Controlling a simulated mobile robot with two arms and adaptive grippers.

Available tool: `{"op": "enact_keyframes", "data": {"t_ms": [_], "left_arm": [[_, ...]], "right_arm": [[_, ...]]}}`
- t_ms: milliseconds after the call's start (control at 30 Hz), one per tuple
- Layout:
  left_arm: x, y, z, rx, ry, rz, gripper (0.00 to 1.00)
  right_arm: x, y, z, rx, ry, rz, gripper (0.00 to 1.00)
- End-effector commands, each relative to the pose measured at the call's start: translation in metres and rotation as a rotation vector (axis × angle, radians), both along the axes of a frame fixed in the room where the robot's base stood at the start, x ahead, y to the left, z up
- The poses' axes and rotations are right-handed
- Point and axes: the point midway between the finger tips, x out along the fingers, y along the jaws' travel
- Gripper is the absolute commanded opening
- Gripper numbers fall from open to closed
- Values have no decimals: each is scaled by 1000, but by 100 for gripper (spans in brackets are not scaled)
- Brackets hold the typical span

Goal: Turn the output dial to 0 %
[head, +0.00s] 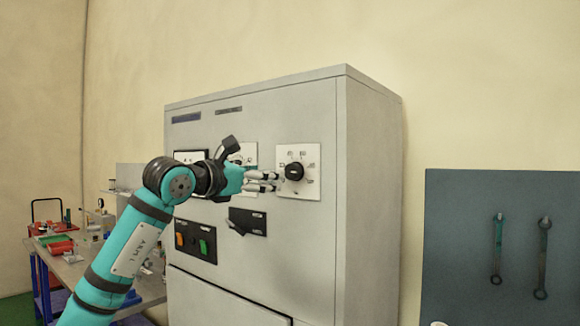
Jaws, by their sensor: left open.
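A round black dial (294,171) sits on a white square plate (312,186) on the front of the grey cabinet (318,120). Marks ring the dial, too small to read. A second white plate (250,152) with a dial is partly hidden behind my left gripper. I cannot read which of the two is the output dial. My left gripper (274,182) is open, its fingers pointing right, just left of the black dial. I cannot tell if they touch the plate. My right gripper is not in view.
Below are a black lever switch (247,222) and a panel with an orange and a green button (204,247). A workbench (70,268) with red trays and small parts stands at left. A dark board (460,250) with two hanging wrenches is at right.

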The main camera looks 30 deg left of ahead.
Motion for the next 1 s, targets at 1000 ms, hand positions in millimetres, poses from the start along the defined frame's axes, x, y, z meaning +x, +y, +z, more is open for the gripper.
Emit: {"op": "enact_keyframes", "data": {"t_ms": [1000], "left_arm": [[96, -7, -1, 0, 0, 0, 48]], "right_arm": [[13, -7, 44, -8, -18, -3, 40]]}}
